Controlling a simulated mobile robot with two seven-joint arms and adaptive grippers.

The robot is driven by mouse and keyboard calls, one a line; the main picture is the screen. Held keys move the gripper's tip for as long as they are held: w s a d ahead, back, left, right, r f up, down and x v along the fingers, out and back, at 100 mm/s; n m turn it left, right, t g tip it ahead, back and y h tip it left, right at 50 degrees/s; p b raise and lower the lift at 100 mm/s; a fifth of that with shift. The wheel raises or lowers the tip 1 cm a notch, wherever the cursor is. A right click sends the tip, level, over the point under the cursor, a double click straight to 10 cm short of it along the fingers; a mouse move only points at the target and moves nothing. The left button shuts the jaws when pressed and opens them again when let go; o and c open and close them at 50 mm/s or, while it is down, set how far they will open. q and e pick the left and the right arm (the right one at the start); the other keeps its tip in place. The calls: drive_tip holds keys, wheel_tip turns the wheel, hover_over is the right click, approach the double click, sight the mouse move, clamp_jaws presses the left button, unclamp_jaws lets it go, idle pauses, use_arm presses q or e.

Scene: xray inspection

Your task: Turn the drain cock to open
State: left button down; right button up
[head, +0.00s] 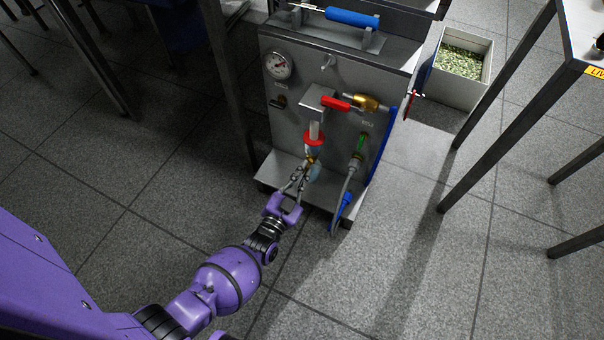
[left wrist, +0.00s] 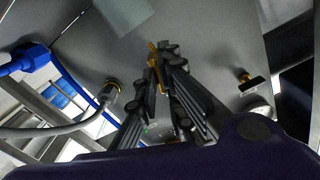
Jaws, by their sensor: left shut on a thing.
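The drain cock (head: 309,159) is a small brass part low on the front of the grey cabinet, below a red ring. In the left wrist view a brass-yellow piece of the drain cock (left wrist: 152,62) shows between my fingertips. My left gripper (head: 304,175) reaches up to it from below, its fingers closed on it. In the left wrist view the left gripper (left wrist: 163,58) has both fingers close together with the piece between them. The fingers hide part of the cock, and its exact turn angle cannot be told. My right gripper is not in view.
On the grey cabinet (head: 290,105) are a gauge (head: 278,66), a brass valve with a red handle (head: 336,103) and a grey hose (head: 347,190) at the right. A blue-handled tool (head: 350,18) lies on top. A box of green pieces (head: 459,61) stands behind right.

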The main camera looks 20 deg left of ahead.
use_arm(q)
drive_tip(key=shift+n, duration=1.9)
drive_tip(key=c, duration=1.9)
unclamp_jaws()
drive_tip(key=shift+o, duration=0.2)
drive_tip(key=s, duration=1.2)
drive_tip(key=shift+a, duration=0.2)
drive_tip(key=shift+s, duration=0.15)
